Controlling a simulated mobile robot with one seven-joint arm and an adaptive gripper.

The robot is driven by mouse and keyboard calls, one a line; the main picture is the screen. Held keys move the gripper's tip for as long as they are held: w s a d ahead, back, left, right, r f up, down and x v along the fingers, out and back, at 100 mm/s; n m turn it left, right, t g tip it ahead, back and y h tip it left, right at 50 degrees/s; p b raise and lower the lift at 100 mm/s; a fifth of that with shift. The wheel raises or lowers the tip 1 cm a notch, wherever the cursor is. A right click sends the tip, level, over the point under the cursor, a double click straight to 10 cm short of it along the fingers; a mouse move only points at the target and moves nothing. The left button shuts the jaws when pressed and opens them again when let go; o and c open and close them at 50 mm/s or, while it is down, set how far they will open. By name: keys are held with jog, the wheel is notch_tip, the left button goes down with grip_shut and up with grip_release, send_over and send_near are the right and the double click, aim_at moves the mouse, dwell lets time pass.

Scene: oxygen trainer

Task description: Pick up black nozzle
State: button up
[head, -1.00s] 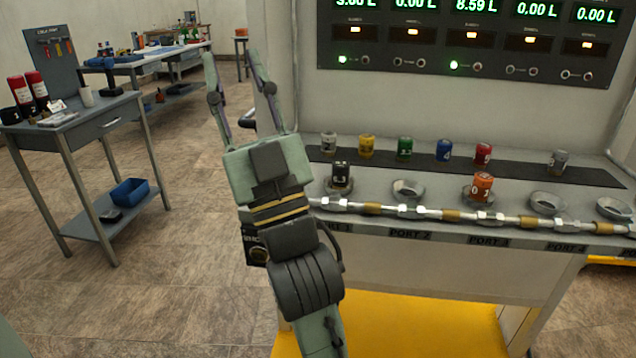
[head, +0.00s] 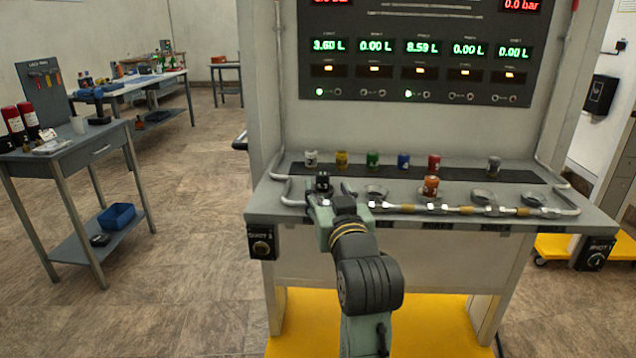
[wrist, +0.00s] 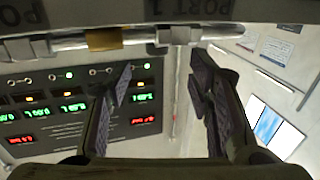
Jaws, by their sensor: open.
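The black nozzle (head: 322,182) stands upright in the leftmost port on the bench ledge in the head view. My gripper (head: 319,206) is just in front of it and low, near the bench's front pipe; its body hides part of the fingers. In the wrist view my gripper (wrist: 160,88) is open, with its two dark pads apart and nothing between them. The black nozzle does not show in the wrist view. I cannot tell whether the fingers touch it.
An orange nozzle (head: 431,186) sits in the third port. Several coloured nozzles stand on the black strip behind, such as a green one (head: 373,159). A metal pipe (head: 455,209) runs along the bench front. A grey side table (head: 75,142) stands left, with clear floor between.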

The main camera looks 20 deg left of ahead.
aim_at(324, 177)
jog(key=p+x, duration=0.2)
jog(key=x, duration=0.6)
jog(key=shift+d, duration=0.15)
jog(key=shift+r, duration=0.1)
grip_shut()
